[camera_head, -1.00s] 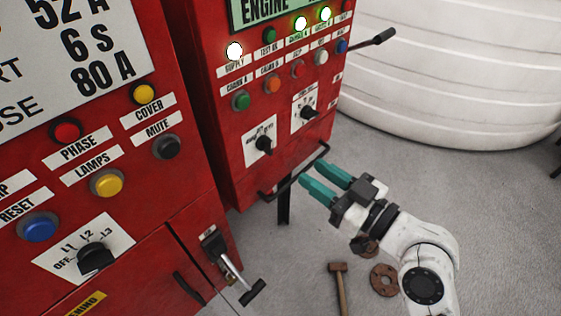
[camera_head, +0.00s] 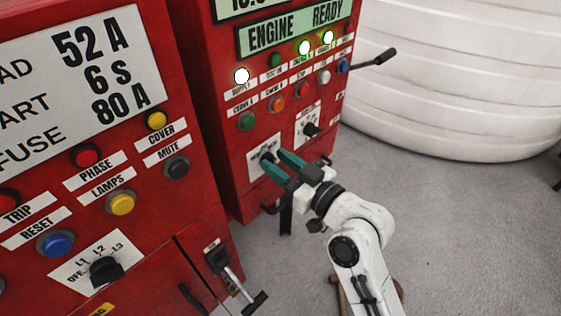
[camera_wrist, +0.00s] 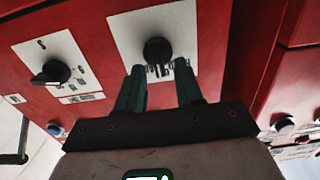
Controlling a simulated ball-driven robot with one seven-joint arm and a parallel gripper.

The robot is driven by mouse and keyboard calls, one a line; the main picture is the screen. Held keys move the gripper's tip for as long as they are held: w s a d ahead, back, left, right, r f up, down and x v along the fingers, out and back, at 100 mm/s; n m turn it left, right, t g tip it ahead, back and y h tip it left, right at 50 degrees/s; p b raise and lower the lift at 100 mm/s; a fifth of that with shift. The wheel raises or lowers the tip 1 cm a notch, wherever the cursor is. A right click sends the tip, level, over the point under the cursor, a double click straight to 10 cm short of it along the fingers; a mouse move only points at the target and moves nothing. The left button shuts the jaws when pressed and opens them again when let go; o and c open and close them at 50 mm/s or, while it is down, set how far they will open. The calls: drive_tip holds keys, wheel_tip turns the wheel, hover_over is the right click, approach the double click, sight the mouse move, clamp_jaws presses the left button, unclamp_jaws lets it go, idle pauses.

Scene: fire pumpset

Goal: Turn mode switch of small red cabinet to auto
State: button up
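The small red cabinet (camera_head: 226,130) stands behind the larger one, with an "ENGINE READY" display and two black rotary switches on white plates. The left switch (camera_head: 267,155) is partly hidden by my gripper in the head view; the right switch (camera_head: 311,129) is in clear sight. Their position labels are too small to read. My gripper (camera_head: 274,158) is open, its two teal fingers pointing at the left switch. In the wrist view the left switch (camera_wrist: 157,50) is seen between and just beyond the fingertips; contact cannot be told. The right switch (camera_wrist: 55,71) is to the left there.
The larger red cabinet (camera_head: 140,215) with buttons and its own L1/L2/L3 switch (camera_head: 105,269) stands close on the left. A lever (camera_head: 375,58) sticks out of the small cabinet's right side. A big white tank (camera_head: 450,90) stands behind. Grey floor (camera_head: 470,240) is free at right.

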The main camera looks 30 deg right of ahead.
drive_tip(key=shift+c, duration=0.4)
clamp_jaws()
drive_tip(key=shift+m, duration=0.4)
drive_tip(key=m, duration=0.2)
drive_tip(key=m+p, duration=0.1)
drive_tip(key=shift+w+d+m, duration=0.1)
drive_tip(key=shift+d+m, duration=0.2)
drive_tip(key=shift+m, duration=0.1)
drive_tip(key=shift+d+f+m+p, duration=0.15)
drive_tip(key=shift+m+p, duration=0.35)
drive_tip(key=shift+m, duration=0.6)
drive_tip(key=shift+d+f+m+p, duration=0.1)
drive_tip(key=shift+m+p, duration=0.35)
drive_tip(key=shift+m, duration=0.65)
drive_tip(key=shift+o, duration=0.4)
unclamp_jaws()
